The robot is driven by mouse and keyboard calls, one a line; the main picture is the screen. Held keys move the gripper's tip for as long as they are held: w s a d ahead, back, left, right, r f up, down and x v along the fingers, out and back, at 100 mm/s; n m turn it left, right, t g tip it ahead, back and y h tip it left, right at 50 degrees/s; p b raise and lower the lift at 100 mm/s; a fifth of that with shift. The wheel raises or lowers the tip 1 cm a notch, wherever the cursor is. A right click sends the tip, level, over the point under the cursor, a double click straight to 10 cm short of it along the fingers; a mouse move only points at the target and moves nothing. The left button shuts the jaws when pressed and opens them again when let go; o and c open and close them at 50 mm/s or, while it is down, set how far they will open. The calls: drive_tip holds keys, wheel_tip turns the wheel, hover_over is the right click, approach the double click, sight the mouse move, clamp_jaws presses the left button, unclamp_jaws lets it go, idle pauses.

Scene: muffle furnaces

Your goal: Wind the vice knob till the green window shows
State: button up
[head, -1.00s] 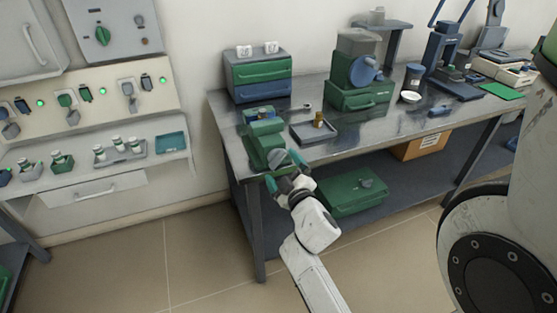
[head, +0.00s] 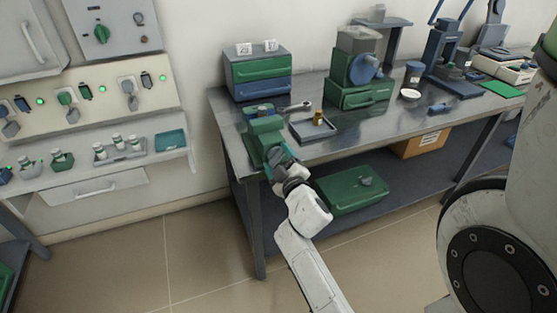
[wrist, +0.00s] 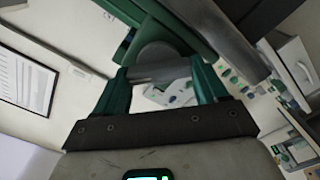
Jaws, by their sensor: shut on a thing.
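The green vice (head: 264,132) stands at the near left edge of the metal bench. My gripper (head: 280,158) is at its front end, level with the bench edge. In the wrist view its two green fingers (wrist: 162,85) are shut on the grey vice knob (wrist: 157,58), one finger on each side. The knob is hidden behind my gripper in the head view. The vice's green body (wrist: 180,25) also shows beyond the knob in the wrist view. I cannot make out a green window on the vice in either view.
A dark tray (head: 313,128) with a small brass-coloured piece lies right of the vice. A green and blue drawer box (head: 260,74) stands behind it. A green case (head: 352,190) lies on the lower shelf (head: 400,182). The floor in front is clear.

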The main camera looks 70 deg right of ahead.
drive_tip(key=c, duration=0.4)
drive_tip(key=shift+o, duration=0.2)
drive_tip(key=shift+f+m+b, duration=0.1)
drive_tip(key=shift+m+b, duration=0.6)
drive_tip(key=shift+m, duration=0.5)
drive_tip(key=o, duration=1.1)
drive_tip(key=shift+c, duration=0.2)
drive_tip(key=b+v, duration=0.2)
drive_tip(key=v, duration=0.8)
drive_tip(key=shift+s+a, duration=0.2)
drive_tip(key=shift+a, duration=0.1)
